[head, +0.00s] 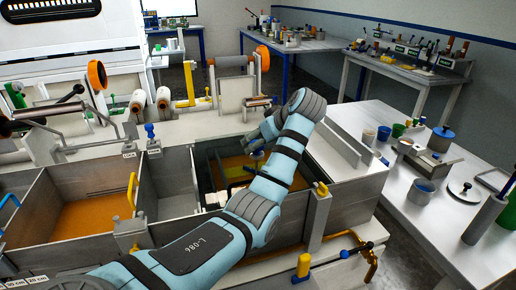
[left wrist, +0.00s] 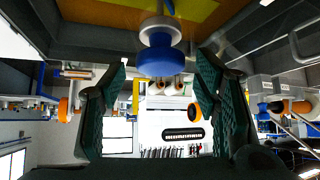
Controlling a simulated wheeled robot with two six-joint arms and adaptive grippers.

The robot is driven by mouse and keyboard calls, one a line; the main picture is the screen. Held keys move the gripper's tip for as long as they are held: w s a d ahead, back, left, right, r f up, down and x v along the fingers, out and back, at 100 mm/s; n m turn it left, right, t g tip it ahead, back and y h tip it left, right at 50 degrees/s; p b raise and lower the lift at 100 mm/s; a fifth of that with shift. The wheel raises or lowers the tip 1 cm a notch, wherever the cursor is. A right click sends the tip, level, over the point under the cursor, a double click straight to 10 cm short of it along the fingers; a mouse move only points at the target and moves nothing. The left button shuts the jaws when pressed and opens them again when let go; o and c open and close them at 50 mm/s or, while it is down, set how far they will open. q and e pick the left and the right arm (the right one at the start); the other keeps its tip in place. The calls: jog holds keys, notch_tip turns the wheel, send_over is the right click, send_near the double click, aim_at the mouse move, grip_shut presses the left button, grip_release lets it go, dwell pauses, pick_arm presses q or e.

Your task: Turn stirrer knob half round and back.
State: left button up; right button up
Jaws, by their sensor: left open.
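The stirrer knob (left wrist: 160,58) is blue with a pale collar and shows at the top middle of the left wrist view. My left gripper (left wrist: 162,78) is open, with one dark green ridged finger on each side of the knob. Clear gaps show between the knob and both fingers, and I see no contact. In the head view a small blue part, likely the knob (head: 257,154), shows above the orange resin bath (head: 207,178). My left forearm and wrist hide much of that bath and most of the gripper there. My right gripper is not in view.
Another bath with orange liquid and a yellow handle (head: 132,190) lies to the left. A blue-topped post (head: 151,131) stands on the rim between them. A white side table (head: 450,215) with cups and tools is at the right. Rollers stand behind the baths.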

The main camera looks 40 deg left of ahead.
pick_arm(q)
jog(key=shift+a+f, duration=0.35)
jog(key=shift+w, duration=0.1)
jog(key=shift+d, duration=0.1)
jog(key=shift+c, duration=0.6)
jog(key=c, duration=1)
jog(key=shift+o, duration=0.2)
